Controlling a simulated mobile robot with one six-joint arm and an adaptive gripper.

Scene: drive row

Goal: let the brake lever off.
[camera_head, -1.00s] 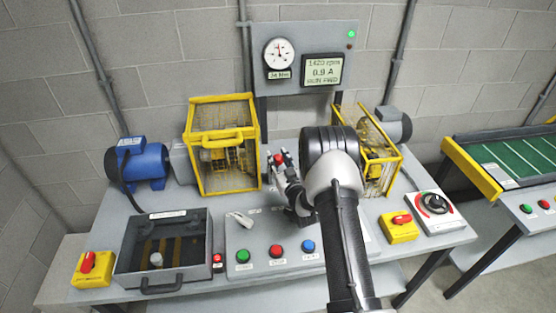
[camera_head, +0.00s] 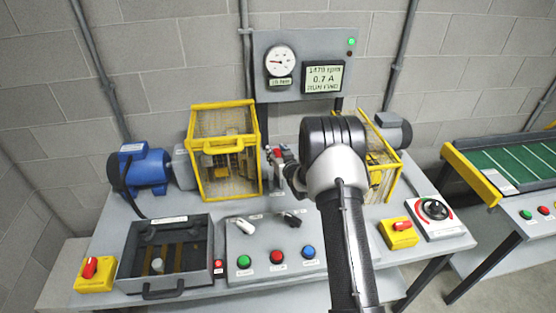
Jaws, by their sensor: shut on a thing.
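The brake lever's red knob (camera_head: 279,154) shows between the two yellow guard cages, behind the control panel. My gripper (camera_head: 280,162) is shut at the lever, mostly beyond my own wrist, which hides much of the contact. The lever's lower part is hard to make out. The display (camera_head: 323,78) on the grey board reads about 1470 rpm and 0.7 A. The round gauge (camera_head: 280,61) beside it has its needle pointing left.
A yellow guard cage (camera_head: 223,150) stands close to the left of my gripper, and another cage (camera_head: 384,160) is to its right. The control panel (camera_head: 265,236) has two selector levers and green, red and blue buttons. A blue motor (camera_head: 145,170) is at left.

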